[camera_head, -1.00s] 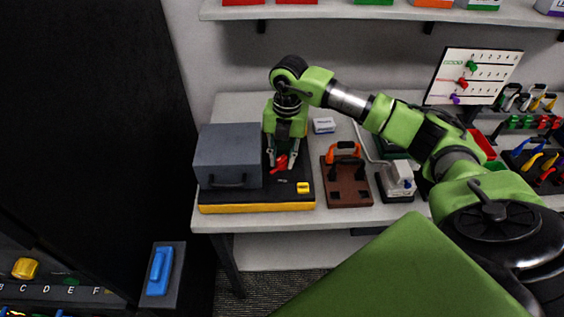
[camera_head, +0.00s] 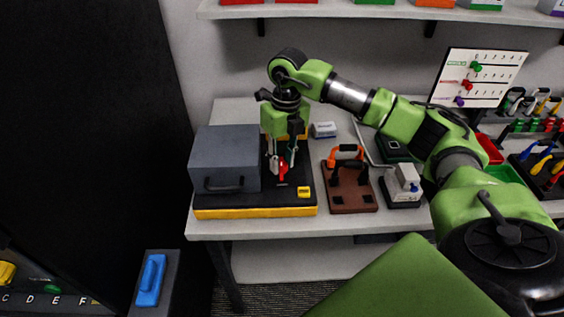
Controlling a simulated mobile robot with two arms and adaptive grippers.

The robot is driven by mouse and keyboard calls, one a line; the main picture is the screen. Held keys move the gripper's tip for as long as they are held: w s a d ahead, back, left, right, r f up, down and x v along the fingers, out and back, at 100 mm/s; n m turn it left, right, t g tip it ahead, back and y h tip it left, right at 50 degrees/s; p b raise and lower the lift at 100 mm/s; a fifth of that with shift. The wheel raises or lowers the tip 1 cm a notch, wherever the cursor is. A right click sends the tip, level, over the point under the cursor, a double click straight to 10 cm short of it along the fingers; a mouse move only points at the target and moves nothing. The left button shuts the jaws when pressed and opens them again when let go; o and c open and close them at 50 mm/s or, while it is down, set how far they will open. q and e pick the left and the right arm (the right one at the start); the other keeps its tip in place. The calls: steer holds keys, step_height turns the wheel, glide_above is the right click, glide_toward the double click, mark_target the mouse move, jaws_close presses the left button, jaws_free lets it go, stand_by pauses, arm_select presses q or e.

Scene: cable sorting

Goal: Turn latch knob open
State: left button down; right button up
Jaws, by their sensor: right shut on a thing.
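The red latch knob (camera_head: 282,170) stands on the black and yellow base plate (camera_head: 255,212), just right of the grey box (camera_head: 225,160) with its front handle. My right gripper (camera_head: 282,166) points down from above and is shut on the red knob. Its fingers partly cover the knob. A small yellow part (camera_head: 304,192) sits near the front right corner of the base. My left gripper is not in view.
A brown fixture (camera_head: 349,195) with an orange handle stands right of the base, then a grey-white device (camera_head: 404,184). A small white box (camera_head: 324,130) lies behind. A shelf (camera_head: 340,11) hangs above. Hand tools fill the right side.

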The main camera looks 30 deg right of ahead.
mark_target(284, 163)
steer(key=shift+n, duration=0.3)
steer(key=o, duration=1.1)
steer(key=shift+r, duration=0.1)
steer(key=r, duration=1.1)
steer(key=shift+d+r, duration=0.4)
